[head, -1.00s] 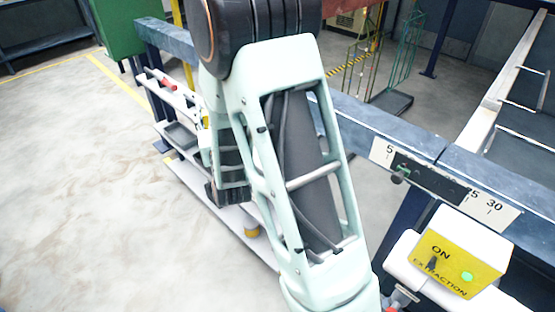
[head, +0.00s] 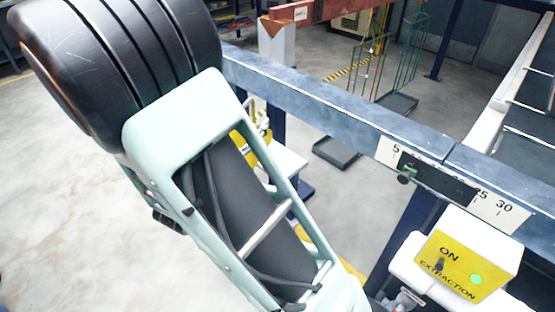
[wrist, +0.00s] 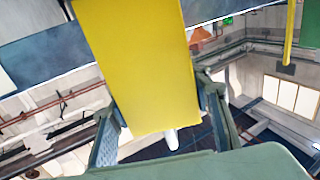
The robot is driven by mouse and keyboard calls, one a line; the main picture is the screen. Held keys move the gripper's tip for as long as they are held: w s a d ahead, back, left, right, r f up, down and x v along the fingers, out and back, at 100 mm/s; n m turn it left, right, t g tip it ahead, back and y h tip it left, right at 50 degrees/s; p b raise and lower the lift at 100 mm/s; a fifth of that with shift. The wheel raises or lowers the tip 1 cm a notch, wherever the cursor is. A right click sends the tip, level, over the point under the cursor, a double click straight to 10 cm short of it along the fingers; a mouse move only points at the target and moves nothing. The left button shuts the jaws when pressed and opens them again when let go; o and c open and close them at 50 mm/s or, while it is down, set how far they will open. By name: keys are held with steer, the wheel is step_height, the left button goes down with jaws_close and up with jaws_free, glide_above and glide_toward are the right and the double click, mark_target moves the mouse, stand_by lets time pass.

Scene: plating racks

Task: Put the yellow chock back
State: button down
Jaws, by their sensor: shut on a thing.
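The yellow chock (wrist: 140,65) is a large flat-sided yellow block in the wrist view. It fills the upper middle of that picture and its top runs out of frame. My gripper (wrist: 157,102) is shut on it, with one finger on each side of its lower part. In the head view my own arm hides the gripper, and I cannot make out the chock there.
A blue-grey rail (head: 320,95) crosses the head view with a numbered scale (head: 495,208) on it. A yellow-and-white extraction box (head: 465,262) stands at lower right. A dark tray (head: 336,152) lies on the floor beyond the rail. The floor (head: 45,180) at left is clear.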

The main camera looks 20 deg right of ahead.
steer(key=shift+s, duration=0.15)
steer(key=shift+d+f+g, duration=0.15)
steer(key=shift+d+g, duration=0.15)
steer(key=shift+d, duration=0.05)
steer(key=w+d+f+b, duration=0.1)
steer(key=w+d+f, duration=0.1)
steer(key=d+f, duration=0.1)
steer(key=w+d+f+b, duration=0.1)
steer(key=w+d+f, duration=0.2)
steer(key=d+f, duration=0.1)
steer(key=w+d+f+b, duration=0.1)
steer(key=w+d+f, duration=0.2)
steer(key=f, duration=0.2)
steer(key=shift+w+d+f, duration=0.2)
steer(key=shift+w+f, duration=0.05)
steer(key=shift+f, duration=0.05)
steer(key=shift+f, duration=0.2)
steer(key=c, duration=1)
jaws_free()
steer(key=shift+c, duration=0.2)
steer(key=shift+r, duration=0.1)
